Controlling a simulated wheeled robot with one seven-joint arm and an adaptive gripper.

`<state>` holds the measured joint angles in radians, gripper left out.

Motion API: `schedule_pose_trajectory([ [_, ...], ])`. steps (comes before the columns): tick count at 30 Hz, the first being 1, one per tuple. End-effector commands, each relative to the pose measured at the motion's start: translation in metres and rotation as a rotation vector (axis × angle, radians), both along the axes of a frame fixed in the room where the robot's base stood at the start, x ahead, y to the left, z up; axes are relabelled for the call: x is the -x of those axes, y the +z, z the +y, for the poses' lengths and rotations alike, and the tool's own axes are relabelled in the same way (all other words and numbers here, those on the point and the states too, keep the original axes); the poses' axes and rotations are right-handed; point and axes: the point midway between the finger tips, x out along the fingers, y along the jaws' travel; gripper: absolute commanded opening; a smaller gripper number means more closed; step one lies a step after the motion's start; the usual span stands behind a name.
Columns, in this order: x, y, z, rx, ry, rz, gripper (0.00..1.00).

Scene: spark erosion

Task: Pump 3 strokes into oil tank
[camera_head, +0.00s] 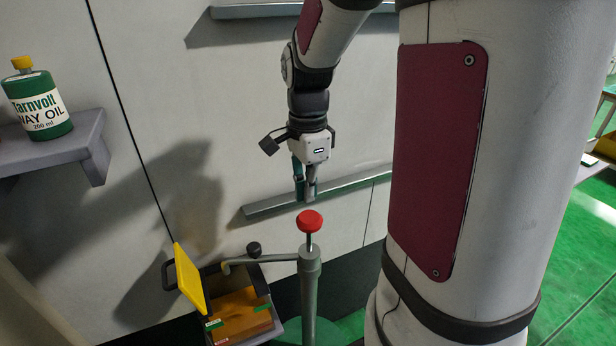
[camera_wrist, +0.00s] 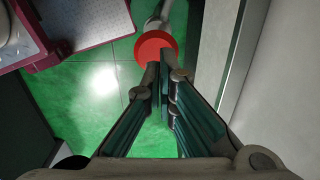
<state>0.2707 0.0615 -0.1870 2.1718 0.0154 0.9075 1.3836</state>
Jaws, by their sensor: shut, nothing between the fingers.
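The hand pump has a red knob (camera_head: 310,221) on a thin rod, raised above a grey upright cylinder (camera_head: 310,275). Its spout (camera_head: 262,259) reaches left over an open tank (camera_head: 240,313) with an orange-brown inside. A yellow lid (camera_head: 189,279) stands tilted up at the tank's left side. My gripper (camera_head: 307,197) is shut and empty, pointing down just above the red knob. In the wrist view, the red knob (camera_wrist: 155,45) shows just beyond my shut fingertips (camera_wrist: 164,66). I cannot tell whether they touch it.
A green oil bottle (camera_head: 38,102) with a yellow cap stands on a grey shelf (camera_head: 55,140) at the left. A pale wall with a grey rail (camera_head: 318,195) lies behind my gripper. Green floor (camera_head: 580,270) shows at the right.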

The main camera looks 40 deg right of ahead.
Motion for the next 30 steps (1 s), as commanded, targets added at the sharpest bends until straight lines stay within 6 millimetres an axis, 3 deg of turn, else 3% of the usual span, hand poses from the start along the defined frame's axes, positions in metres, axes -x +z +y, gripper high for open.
schedule_pose_trajectory([
  [3, 0.0, 0.018, 0.0, 0.002, 0.0, -0.003, 0.0],
  [9, 0.0, 0.031, -0.001, 0.002, 0.0, -0.002, 0.0],
  [30, 0.001, 0.036, 0.001, 0.001, 0.003, -0.001, 0.0],
])
